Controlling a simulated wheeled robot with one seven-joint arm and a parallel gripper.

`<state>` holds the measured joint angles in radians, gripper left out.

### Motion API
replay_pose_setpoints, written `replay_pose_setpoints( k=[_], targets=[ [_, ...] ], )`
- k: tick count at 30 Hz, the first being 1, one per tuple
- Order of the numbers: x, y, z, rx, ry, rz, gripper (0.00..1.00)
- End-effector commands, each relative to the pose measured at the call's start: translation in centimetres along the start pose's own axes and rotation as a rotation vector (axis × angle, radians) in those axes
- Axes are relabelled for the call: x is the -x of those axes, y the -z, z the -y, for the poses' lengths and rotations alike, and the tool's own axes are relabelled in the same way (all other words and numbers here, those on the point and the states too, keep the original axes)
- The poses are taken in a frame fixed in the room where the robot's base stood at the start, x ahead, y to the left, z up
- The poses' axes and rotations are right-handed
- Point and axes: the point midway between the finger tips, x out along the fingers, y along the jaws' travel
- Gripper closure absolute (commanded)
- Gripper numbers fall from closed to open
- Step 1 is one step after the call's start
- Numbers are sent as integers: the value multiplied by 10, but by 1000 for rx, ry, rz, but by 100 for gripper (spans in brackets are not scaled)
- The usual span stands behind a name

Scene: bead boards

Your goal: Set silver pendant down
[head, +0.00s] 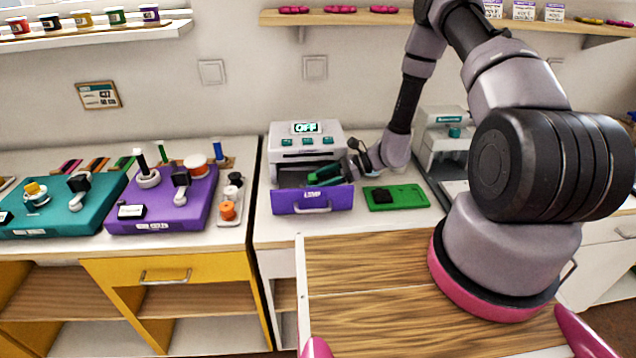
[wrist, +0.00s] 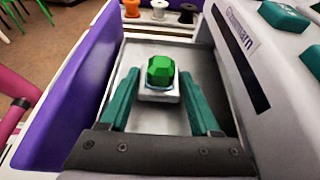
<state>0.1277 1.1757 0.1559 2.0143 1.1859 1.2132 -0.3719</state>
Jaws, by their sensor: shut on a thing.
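The silver pendant (wrist: 160,74) shows in the wrist view as a pale silver setting with a faceted green stone on top. My gripper (head: 322,175) has teal fingers, one on each side of the pendant, and is shut on it. The gripper reaches into the open purple-fronted drawer (head: 312,201) of a white machine (head: 305,139). The drawer's grey floor lies below the pendant. I cannot tell whether the pendant touches the floor. In the head view the pendant is too small to make out beside the fingers.
The machine's display (head: 305,128) reads OFF. A green tray (head: 397,198) with a black piece lies right of the drawer. A purple board (head: 165,201) and a teal board (head: 62,208) stand left. Another white machine (head: 445,135) stands behind right. Bare counter surrounds the green tray.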

Motion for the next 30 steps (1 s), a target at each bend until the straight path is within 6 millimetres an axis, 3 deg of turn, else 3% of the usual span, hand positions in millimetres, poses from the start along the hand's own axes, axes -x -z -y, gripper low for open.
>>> replay_pose_setpoints(
  k=[12, 13, 15, 26, 30],
  targets=[
    [-4, 9, 0, 0, 1, 0, 100],
    [-3, 8, 0, 1, 1, 0, 25],
    [-3, 8, 0, 1, 1, 0, 6],
    [-2, 5, 0, 2, 1, 0, 6],
    [17, 5, 2, 2, 4, -2, 6]
  ],
)
